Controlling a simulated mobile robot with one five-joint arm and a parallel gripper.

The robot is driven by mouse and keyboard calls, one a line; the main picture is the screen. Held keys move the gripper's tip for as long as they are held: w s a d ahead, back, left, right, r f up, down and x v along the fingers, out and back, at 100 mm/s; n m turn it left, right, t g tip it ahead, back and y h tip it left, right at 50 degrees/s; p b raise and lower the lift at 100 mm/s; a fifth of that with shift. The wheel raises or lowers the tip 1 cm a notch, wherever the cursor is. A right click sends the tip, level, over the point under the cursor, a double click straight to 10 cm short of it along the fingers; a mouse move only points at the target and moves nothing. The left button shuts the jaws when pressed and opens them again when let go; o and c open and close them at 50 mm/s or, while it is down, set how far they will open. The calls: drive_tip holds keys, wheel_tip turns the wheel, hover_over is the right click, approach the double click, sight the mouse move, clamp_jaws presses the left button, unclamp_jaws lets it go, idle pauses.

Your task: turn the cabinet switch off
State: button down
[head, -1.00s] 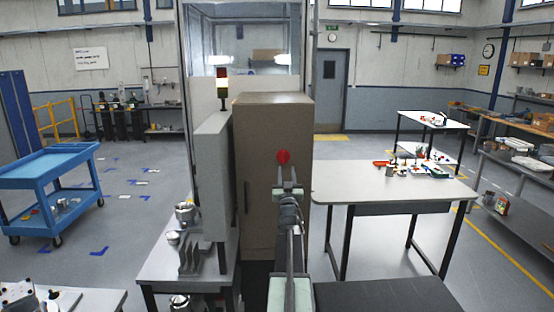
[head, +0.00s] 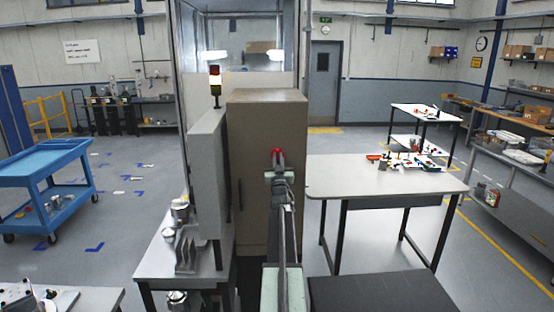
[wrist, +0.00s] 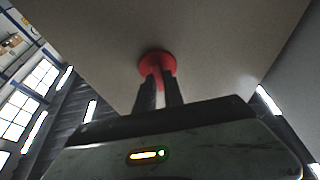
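The cabinet (head: 258,130) is a tall grey-brown box in the middle of the head view. Its switch is a red knob (head: 278,152) high on the front face. In the wrist view the red switch (wrist: 157,62) shows a round base with a handle standing out from it. My gripper (head: 278,160) is up against the knob and hides part of it. In the wrist view its two dark fingers (wrist: 159,85) are close together, one on each side of the handle, and look shut on it. The handle's lower part is hidden between the fingers.
A grey panel (head: 207,175) with a signal tower (head: 215,88) stands left of the cabinet. A bench with metal parts (head: 152,266) is in front of it. A table (head: 345,182) with small parts stands right. A blue cart (head: 40,160) is far left, with open floor between.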

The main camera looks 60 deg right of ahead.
drive_tip(key=shift+n, duration=0.3)
drive_tip(key=shift+n+t+y, duration=0.3)
drive_tip(key=n+t+y, duration=0.1)
drive_tip(key=n, duration=0.1)
drive_tip(key=n+t+p, duration=0.1)
drive_tip(key=n, duration=0.2)
drive_tip(key=shift+r+n+y, duration=0.15)
drive_tip(key=shift+n+y, duration=0.15)
drive_tip(key=shift+y, duration=0.1)
drive_tip(key=n+t+y+p, duration=0.1)
drive_tip(key=n+y+p, duration=0.1)
drive_tip(key=n, duration=0.4)
drive_tip(key=shift+r+y, duration=0.1)
drive_tip(key=shift+y, duration=0.4)
drive_tip(key=n+y+p, duration=0.2)
drive_tip(key=n+p, duration=0.1)
drive_tip(key=n, duration=0.3)
drive_tip(key=shift+p, duration=0.4)
drive_tip(key=shift+n+g+y+p, duration=0.65)
drive_tip(key=shift+n+p, duration=0.55)
drive_tip(key=shift+n, duration=0.6)
drive_tip(key=shift+f, duration=0.25)
